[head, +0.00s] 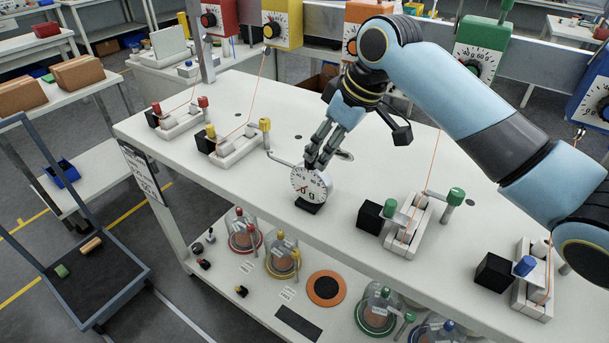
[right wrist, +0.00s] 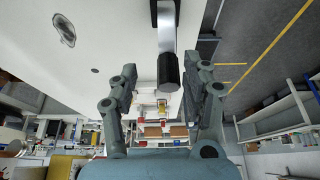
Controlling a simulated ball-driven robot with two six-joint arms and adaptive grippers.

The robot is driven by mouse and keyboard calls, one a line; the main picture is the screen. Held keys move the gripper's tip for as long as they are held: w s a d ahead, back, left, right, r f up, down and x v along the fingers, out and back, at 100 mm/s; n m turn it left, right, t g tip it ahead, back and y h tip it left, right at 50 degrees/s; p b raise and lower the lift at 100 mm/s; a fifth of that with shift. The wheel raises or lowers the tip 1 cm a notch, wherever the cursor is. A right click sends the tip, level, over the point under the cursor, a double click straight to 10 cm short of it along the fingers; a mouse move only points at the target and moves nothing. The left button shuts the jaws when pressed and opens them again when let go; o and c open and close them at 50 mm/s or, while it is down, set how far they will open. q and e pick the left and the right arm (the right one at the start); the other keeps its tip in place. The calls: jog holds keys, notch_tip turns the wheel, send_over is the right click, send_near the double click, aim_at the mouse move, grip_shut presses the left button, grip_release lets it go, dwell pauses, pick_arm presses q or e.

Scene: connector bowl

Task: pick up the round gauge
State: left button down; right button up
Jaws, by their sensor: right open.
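The round gauge (head: 311,187) stands upright on a dark base near the front edge of the white table in the head view. I cannot tell if that is the gauge seen edge-on. My left gripper is not in view.
White clamp fixtures stand to the left (head: 235,148) and right (head: 407,222) on the table (head: 240,95). Coloured dial boxes (head: 282,22) hang behind, with thin orange cords running down. A lower shelf holds glass domes (head: 282,258). The table around the gauge is mostly clear.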

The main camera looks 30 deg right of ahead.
aim_at(311, 174)
jog(key=shift+a+f, duration=0.25)
jog(key=shift+f, duration=0.7)
jog(key=shift+w+a+f, duration=0.1)
jog(key=shift+w+f, duration=0.1)
jog(key=shift+f, duration=0.1)
jog(key=x, duration=0.3)
jog(key=p+x, duration=0.1)
jog(key=x, duration=0.1)
jog(key=shift+a, duration=0.3)
jog(key=shift+f, duration=0.1)
jog(key=c, duration=0.4)
jog(key=shift+c, duration=0.8)
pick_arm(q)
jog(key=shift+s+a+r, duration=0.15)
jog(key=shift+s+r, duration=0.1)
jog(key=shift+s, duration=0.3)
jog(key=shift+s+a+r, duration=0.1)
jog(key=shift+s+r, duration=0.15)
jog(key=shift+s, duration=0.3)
pick_arm(e)
grip_shut()
